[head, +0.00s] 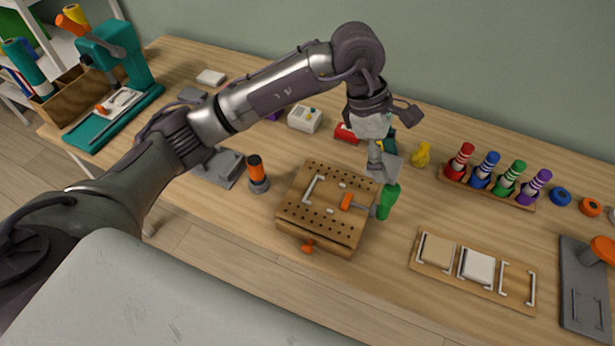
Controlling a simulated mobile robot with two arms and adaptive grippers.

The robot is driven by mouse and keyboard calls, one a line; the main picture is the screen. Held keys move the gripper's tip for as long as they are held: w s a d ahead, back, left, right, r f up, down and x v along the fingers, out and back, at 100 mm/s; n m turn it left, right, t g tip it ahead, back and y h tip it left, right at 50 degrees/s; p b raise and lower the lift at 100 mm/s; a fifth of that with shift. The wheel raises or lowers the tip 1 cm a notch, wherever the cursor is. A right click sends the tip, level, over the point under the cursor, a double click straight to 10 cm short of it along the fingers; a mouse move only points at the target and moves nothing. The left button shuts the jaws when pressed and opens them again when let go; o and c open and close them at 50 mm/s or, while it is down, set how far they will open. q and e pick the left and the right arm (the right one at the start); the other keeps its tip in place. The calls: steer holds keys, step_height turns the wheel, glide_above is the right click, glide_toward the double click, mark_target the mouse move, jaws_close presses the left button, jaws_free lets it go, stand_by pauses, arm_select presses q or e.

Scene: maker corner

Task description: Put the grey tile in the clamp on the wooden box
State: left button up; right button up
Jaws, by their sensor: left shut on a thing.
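My left gripper (377,148) reaches over the workbench from the left and points down. It is shut on the grey tile (391,166), which it holds tilted, above the back right of the wooden box. The wooden box (322,232) has a top full of small holes. The clamp on it shows a pale bracket (309,189) at the left, an orange part (346,200) and a green handle (388,202) at the right edge. The tile is apart from the bracket in the picture. My right gripper is not in view.
A wooden rack (455,284) at right holds a tan tile (437,251) and a white tile (478,267); its right slot is empty. An orange-topped tool (257,175) stands left of the box. Colored bottles (485,170) stand behind right. Bare bench lies in front of the rack.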

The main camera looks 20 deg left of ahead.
arm_select(q)
steer(key=p, duration=0.2)
glide_above(332, 197)
steer(key=a, duration=0.1)
step_height(332, 197, down, 6)
steer(key=shift+a+r, duration=0.1)
steer(key=shift+r, duration=0.05)
steer(key=shift+a, duration=0.1)
step_height(332, 197, down, 4)
steer(key=shift+f+p, duration=0.1)
steer(key=shift+p, duration=0.45)
steer(key=shift+f, duration=0.25)
steer(key=o, duration=1.3)
steer(key=shift+c, duration=0.2)
steer(key=shift+r, duration=0.1)
